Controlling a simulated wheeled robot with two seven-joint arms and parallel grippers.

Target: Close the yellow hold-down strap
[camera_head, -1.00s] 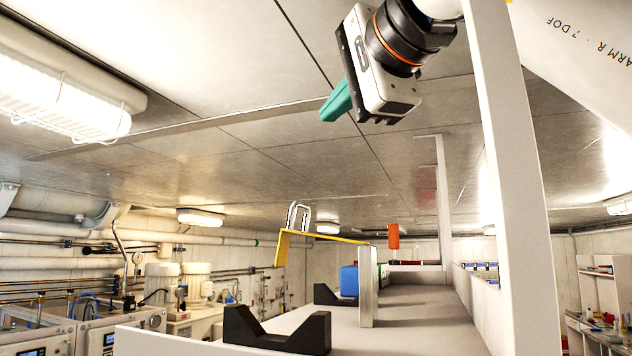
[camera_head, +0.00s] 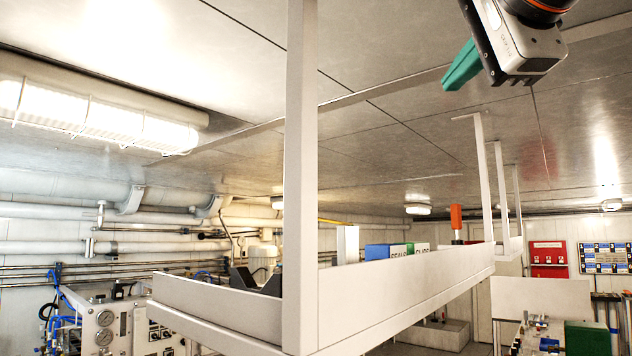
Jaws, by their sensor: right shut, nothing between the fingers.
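Only a short piece of the yellow hold-down strap (camera_head: 328,222) shows, just left of the top of a white upright block (camera_head: 347,244) on the shelf. The rest of the strap, with its free end, is hidden behind the near white post. A black cradle (camera_head: 243,278) shows partly behind the shelf wall, left of that post. My right gripper (camera_head: 447,86) is at the upper right, high above the shelf and well apart from the strap. Its teal fingers are together and empty. My left gripper is not in view.
The near white post (camera_head: 301,180) stands tall in front of the shelf. The shelf's front wall (camera_head: 400,285) runs back to the right, with more posts (camera_head: 482,175). A blue box (camera_head: 376,256), a green box (camera_head: 421,247) and an orange-topped item (camera_head: 456,217) stand on the shelf.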

